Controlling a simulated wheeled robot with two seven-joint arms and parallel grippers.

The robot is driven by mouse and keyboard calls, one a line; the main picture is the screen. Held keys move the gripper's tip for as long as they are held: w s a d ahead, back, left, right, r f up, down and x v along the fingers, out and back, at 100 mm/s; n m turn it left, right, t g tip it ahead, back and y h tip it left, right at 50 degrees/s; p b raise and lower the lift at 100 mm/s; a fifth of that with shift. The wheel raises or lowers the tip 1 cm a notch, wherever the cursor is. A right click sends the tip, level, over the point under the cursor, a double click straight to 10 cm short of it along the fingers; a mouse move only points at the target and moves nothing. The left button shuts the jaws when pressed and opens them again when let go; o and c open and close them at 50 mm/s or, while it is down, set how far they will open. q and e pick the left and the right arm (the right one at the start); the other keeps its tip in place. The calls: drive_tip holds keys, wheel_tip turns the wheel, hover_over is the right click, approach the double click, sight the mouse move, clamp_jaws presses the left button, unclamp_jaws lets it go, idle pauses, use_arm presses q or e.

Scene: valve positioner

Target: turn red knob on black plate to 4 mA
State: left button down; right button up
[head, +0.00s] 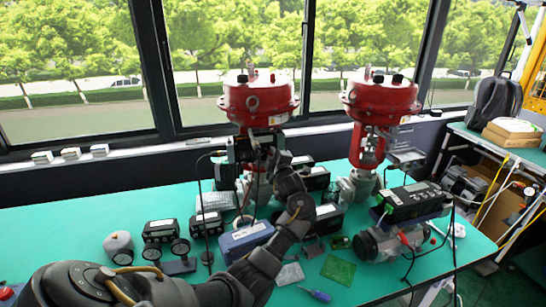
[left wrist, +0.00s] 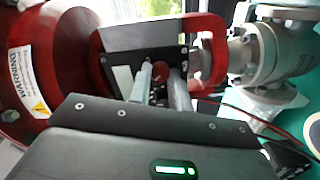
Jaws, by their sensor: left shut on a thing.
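The black plate (left wrist: 125,45) is mounted on the left valve with the red actuator (head: 258,100), and it shows beside the red housing in the left wrist view. The small red knob (left wrist: 160,70) sits on the plate, partly hidden by my fingers. My left gripper (left wrist: 164,84) is shut on the knob, with one light finger on each side of it. In the head view the left gripper (head: 258,152) reaches up to the plate from the front and hides the knob. The knob's pointer and the mA marks cannot be read. My right gripper is not in view.
A second red valve (head: 380,110) stands to the right. On the green table (head: 60,240) are several black instruments, a blue-grey box (head: 245,238), a green board (head: 338,270) and a screwdriver (head: 315,295). A grey valve body (left wrist: 285,55) is right of the plate in the wrist view.

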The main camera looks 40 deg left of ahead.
use_arm(q)
drive_tip(key=shift+m+p, duration=2.6)
drive_tip(key=shift+m, duration=1.6)
drive_tip(key=c, duration=1.3)
unclamp_jaws()
